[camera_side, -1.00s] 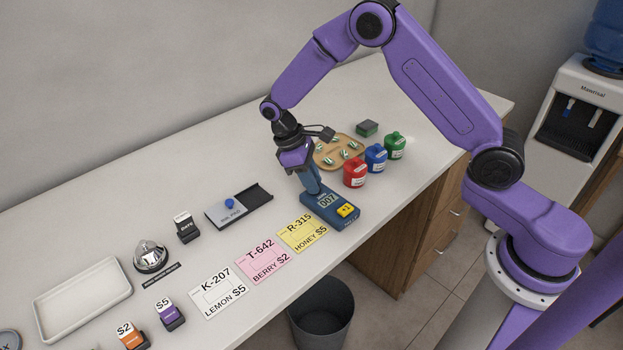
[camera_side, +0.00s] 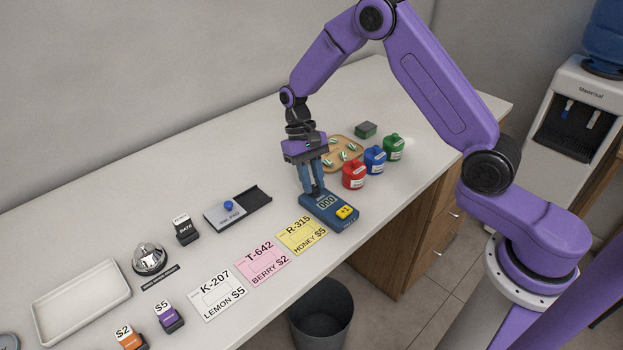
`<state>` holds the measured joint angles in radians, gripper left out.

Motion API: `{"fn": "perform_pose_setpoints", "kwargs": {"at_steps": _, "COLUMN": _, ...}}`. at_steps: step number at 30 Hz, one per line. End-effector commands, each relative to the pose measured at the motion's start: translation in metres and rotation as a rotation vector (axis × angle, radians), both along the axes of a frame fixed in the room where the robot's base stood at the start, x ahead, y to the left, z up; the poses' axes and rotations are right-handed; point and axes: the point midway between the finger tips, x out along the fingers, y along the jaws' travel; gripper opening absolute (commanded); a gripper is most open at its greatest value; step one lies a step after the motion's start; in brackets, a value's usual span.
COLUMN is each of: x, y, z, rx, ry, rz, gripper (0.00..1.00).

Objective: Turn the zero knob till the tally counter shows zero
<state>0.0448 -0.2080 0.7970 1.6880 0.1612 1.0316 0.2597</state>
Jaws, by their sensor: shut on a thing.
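The tally counter (camera_side: 329,213) is a blue box with a yellow +1 button (camera_side: 346,211) on the counter top. Its display (camera_side: 327,202) reads 000. My gripper (camera_side: 316,189) points down at the back left end of the tally counter, just behind the display. Its blue fingers are shut on the zero knob there. The knob itself is hidden between the fingertips.
Red, blue and green bottles (camera_side: 354,175) stand close to the right, with a wooden tray (camera_side: 344,152) of wrapped pieces behind. Price cards (camera_side: 262,261) lie in front at left.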

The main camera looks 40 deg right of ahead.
Motion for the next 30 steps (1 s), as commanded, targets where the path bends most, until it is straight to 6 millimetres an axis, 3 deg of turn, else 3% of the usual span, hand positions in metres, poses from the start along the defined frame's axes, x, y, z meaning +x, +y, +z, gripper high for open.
{"fn": "perform_pose_setpoints", "kwargs": {"at_steps": 23, "x": 0.0004, "y": -0.0007, "z": 0.0008, "rx": 0.001, "ry": -0.002, "rz": -0.101, "gripper": 0.00}}
{"fn": "perform_pose_setpoints", "kwargs": {"at_steps": 24, "x": 0.0004, "y": -0.0007, "z": 0.0008, "rx": 0.001, "ry": -0.002, "rz": -0.101, "gripper": 0.34}}
{"fn": "perform_pose_setpoints", "kwargs": {"at_steps": 25, "x": 0.0004, "y": -0.0007, "z": 0.0008, "rx": 0.001, "ry": -0.002, "rz": -0.100, "gripper": 0.44}}
{"fn": "perform_pose_setpoints", "kwargs": {"at_steps": 26, "x": 0.0004, "y": -0.0008, "z": 0.0008, "rx": 0.001, "ry": -0.001, "rz": -0.100, "gripper": 0.49}}
{"fn": "perform_pose_setpoints", "kwargs": {"at_steps": 30, "x": 0.0001, "y": -0.0007, "z": 0.0004, "rx": 0.001, "ry": -0.001, "rz": -0.100, "gripper": 0.49}}
